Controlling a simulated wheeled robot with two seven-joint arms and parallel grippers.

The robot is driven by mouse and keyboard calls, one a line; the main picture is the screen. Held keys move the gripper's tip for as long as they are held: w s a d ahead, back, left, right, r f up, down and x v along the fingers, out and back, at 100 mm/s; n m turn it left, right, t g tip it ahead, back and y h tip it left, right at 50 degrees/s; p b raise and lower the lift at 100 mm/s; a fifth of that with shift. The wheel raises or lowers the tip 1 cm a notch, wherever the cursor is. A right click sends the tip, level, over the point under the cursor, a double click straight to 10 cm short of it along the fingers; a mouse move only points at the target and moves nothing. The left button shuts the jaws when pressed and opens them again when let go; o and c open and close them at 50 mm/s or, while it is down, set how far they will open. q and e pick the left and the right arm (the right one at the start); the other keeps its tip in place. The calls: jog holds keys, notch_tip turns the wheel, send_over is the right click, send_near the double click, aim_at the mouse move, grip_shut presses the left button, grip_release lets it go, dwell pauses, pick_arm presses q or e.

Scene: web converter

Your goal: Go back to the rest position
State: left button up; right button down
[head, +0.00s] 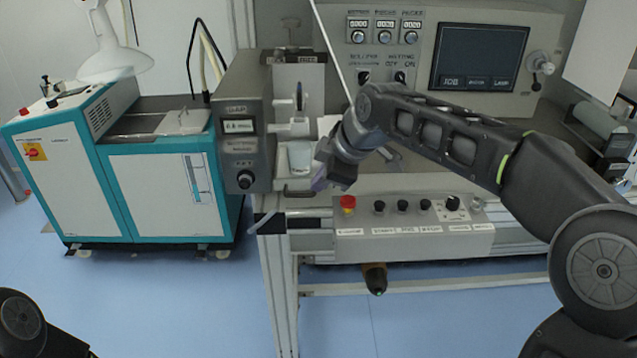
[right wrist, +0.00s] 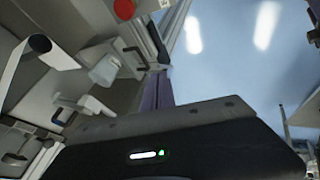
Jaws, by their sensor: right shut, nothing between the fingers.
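My right arm reaches in from the right in the head view. Its gripper (head: 321,178) is at the front of the converter machine, just right of a small pale cup-like part (head: 300,157) and above the button box (head: 415,243). The gripper is shut and empty; the arm's wrist partly hides its fingers. In the right wrist view the purplish fingers (right wrist: 156,92) are together with nothing held. My left gripper is out of view; only a dark part of that arm shows at the lower left of the head view.
A red emergency button (head: 348,203) sits close below the right gripper. A grey control unit (head: 240,125) stands left of it, and a panel with a screen (head: 481,57) behind. A teal-and-white cabinet (head: 155,180) stands at left. Blue floor (head: 150,300) is open in front.

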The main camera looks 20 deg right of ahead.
jog(key=shift+w, duration=0.1)
jog(key=w+a+f+m+t+y, duration=0.1)
jog(key=w+a+f+m+t, duration=0.2)
jog(key=f+m, duration=0.4)
jog(key=s+a+f+m+g, duration=0.1)
jog(key=s+a+f+m, duration=0.2)
jog(key=f, duration=0.7)
jog(key=s+a+f+m+g, duration=0.1)
jog(key=s+a+f+m, duration=0.15)
jog(key=f, duration=0.75)
jog(key=s+a+f+m+g, duration=0.1)
jog(key=s+f+g, duration=0.1)
jog(key=s+f, duration=0.4)
jog(key=s+f+m+g, duration=0.1)
jog(key=s+f+g, duration=0.1)
jog(key=s+f, duration=0.5)
jog(key=s+a+f+m+g, duration=0.1)
jog(key=s+f, duration=0.6)
jog(key=s, duration=0.9)
jog(key=shift+a+f+g, duration=0.25)
jog(key=shift+a+g, duration=0.1)
jog(key=shift+g, duration=0.45)
jog(key=shift+m, duration=0.25)
